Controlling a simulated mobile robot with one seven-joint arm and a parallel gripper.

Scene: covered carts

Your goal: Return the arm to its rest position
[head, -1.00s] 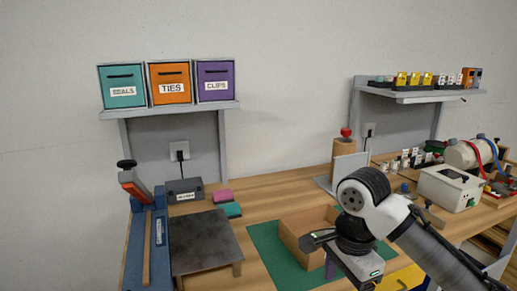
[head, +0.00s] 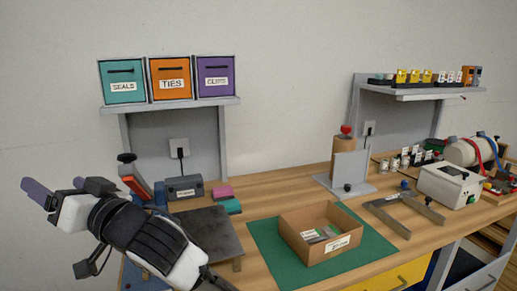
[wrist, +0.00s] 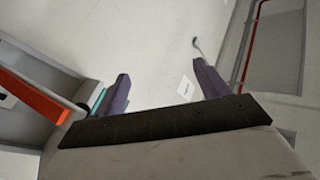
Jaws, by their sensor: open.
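My gripper (head: 60,192) is at the left of the head view, in front of the blue tool with the red-orange handle (head: 134,186) at the bench's left end. Its fingers point to the left, away from the bench top. In the wrist view the two purple-grey fingers (wrist: 160,92) stand wide apart with nothing between them, and a pale wall or floor surface lies beyond. My wrist and arm hide part of the blue tool and the near left corner of the bench.
An open cardboard box (head: 290,246) with items inside sits on a green mat (head: 372,240). A dark plate (head: 222,228) lies beside my arm. Teal (head: 122,96), orange (head: 170,92) and purple (head: 217,90) bins stand on the left shelf. The air above the bench's middle is clear.

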